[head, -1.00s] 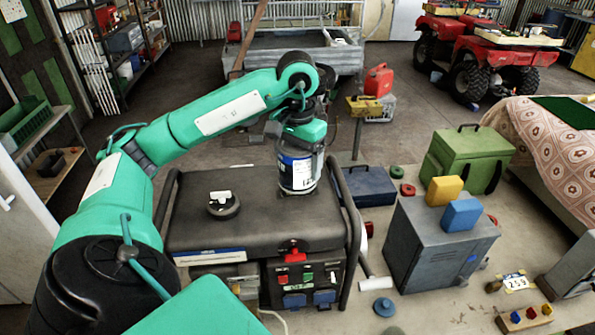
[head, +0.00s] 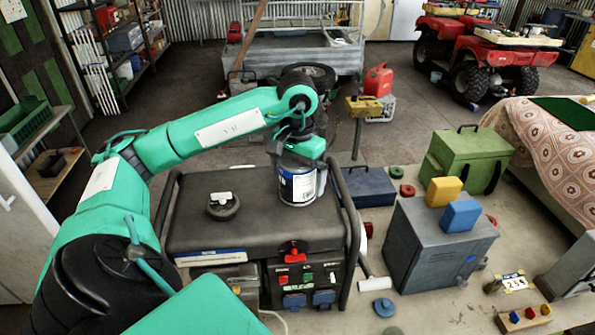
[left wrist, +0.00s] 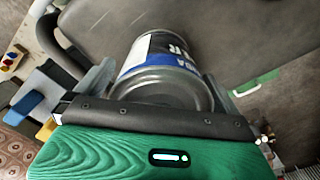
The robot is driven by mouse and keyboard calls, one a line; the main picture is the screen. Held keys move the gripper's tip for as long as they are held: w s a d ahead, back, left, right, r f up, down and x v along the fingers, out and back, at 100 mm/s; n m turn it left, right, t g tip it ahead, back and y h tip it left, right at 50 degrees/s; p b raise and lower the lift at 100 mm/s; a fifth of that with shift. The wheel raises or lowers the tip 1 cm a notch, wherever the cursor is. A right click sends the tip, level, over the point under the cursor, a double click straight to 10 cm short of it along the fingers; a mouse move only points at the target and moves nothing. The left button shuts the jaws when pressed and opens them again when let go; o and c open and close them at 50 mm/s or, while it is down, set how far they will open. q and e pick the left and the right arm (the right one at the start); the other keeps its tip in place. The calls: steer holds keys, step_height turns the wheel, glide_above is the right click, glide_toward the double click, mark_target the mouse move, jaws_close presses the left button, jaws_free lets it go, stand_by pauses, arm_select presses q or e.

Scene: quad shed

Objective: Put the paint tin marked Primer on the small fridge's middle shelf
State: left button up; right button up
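A metal paint tin (head: 297,188) with a white and dark blue label is over the right part of the black generator's top (head: 250,225). Its lettering is too small or cut off to read as Primer. My left gripper (head: 301,165) reaches the tin from above and is shut on it. The left wrist view shows the tin (left wrist: 160,70) between the fingers of my gripper (left wrist: 165,95), its rim towards the camera. I cannot tell whether the tin touches the generator. No fridge shelf is visible. My right gripper is not in view.
A black round cap (head: 222,205) sits on the generator top. To the right are a blue box (head: 368,187), a grey cabinet (head: 435,245) with yellow and blue blocks, and a green case (head: 468,157). A white panel with a handle (head: 22,235) stands at the left edge.

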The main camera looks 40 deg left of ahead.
arm_select(q)
steer(key=shift+r, duration=0.1)
step_height(320, 180, up, 4)
steer(key=shift+f+b, duration=0.1)
steer(key=shift+b, duration=0.2)
step_height(320, 180, up, 6)
steer(key=shift+r+p, duration=0.15)
steer(key=shift+p, duration=0.5)
steer(key=shift+r, duration=0.9)
